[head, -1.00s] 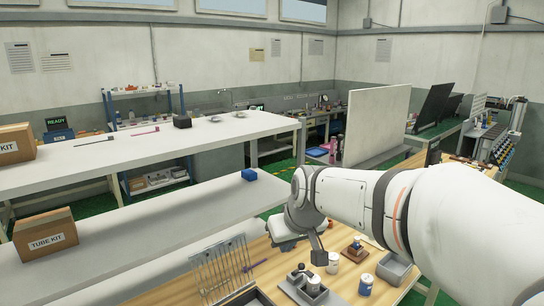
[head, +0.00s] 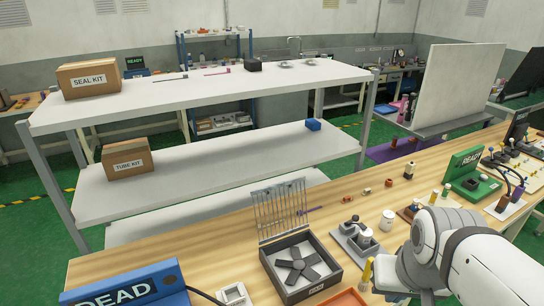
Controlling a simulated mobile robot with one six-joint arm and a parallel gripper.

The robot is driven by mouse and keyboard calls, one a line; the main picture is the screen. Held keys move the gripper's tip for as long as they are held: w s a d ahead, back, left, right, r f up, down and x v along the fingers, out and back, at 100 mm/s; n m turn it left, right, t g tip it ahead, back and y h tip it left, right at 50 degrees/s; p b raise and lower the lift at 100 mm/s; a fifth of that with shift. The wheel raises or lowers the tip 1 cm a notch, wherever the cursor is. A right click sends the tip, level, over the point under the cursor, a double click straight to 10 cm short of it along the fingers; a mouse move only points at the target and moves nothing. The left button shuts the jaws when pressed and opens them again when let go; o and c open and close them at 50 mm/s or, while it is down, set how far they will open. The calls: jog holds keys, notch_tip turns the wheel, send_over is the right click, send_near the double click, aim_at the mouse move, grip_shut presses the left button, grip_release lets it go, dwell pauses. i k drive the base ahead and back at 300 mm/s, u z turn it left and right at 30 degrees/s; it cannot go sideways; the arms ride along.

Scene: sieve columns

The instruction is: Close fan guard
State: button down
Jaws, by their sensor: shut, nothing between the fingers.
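The fan guard (head: 280,210) is a wire grille. It stands nearly upright, leaning slightly back, along the rear edge of a dark square fan housing (head: 340,276). The housing is open on top, and its grey bladed fan (head: 299,266) is uncovered. A small label is on its front wall. My arm reaches in at the lower right, with its pale wrist just above the bottom edge. My gripper's fingers do not show; they are hidden or below the picture.
A metal fixture (head: 352,232) and a white jar (head: 388,219) stand right of the housing. A yellow-handled tool (head: 367,271) and an orange tray (head: 343,299) are near its front right. A blue display (head: 125,287) is at front left.

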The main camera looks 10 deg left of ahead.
aim_at(265, 189)
jog(key=u, duration=0.6)
jog(key=k, duration=1.1)
jog(key=z, duration=0.6)
jog(key=i, duration=1.7)
jog(key=u, duration=0.15)
